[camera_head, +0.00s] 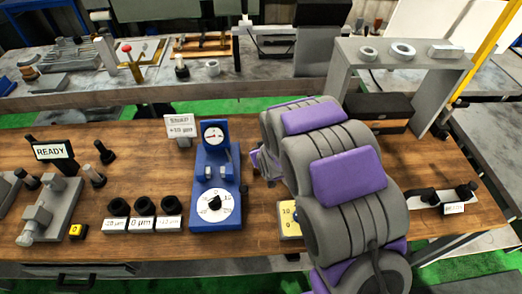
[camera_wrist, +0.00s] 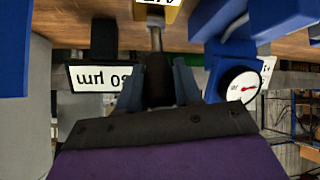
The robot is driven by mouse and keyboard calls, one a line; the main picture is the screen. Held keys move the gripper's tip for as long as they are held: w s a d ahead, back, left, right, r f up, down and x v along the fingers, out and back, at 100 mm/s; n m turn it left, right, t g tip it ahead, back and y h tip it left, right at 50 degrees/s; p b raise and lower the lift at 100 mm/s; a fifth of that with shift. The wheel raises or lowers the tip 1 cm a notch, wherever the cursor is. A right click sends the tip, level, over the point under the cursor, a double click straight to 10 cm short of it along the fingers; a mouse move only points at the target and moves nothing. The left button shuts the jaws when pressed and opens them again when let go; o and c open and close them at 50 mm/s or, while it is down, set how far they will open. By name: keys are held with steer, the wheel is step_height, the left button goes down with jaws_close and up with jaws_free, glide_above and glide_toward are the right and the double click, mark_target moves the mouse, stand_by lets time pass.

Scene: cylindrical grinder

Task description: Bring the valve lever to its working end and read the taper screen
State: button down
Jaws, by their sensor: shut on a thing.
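In the wrist view, which is upside down, my gripper (camera_wrist: 159,88) is shut on the black grip (camera_wrist: 158,78) of a lever. A metal rod (camera_wrist: 155,38) joins this grip to a yellow block (camera_wrist: 160,8) with a partly cut-off label. A dark-framed screen (camera_wrist: 100,77) beside the lever shows inverted text that seems to end in "30 µm"; its first characters are cut off or unclear. In the head view my arm hides the gripper and lever; a yellow numbered plate (camera_head: 289,220) shows at the arm's left edge.
A blue dial-gauge stand (camera_head: 215,180) with a white knob scale is left of my arm. Behind it is a small sign (camera_head: 180,127) reading about "+18 µm". A READY screen (camera_head: 53,152) stands left. A grey frame (camera_head: 400,62) and black box (camera_head: 380,108) are right.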

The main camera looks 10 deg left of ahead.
steer(key=shift+s+f, duration=0.15)
steer(key=shift+f, duration=0.1)
steer(key=c, duration=1.1)
jaws_free()
steer(key=shift+c, duration=0.2)
steer(key=o, duration=0.3)
steer(key=shift+r, duration=0.1)
steer(key=shift+s+d+r, duration=0.1)
steer(key=shift+s+r, duration=0.1)
steer(key=shift+r, duration=0.2)
steer(key=b+v, duration=0.7)
steer(key=v, duration=0.9)
steer(key=shift+s, duration=0.2)
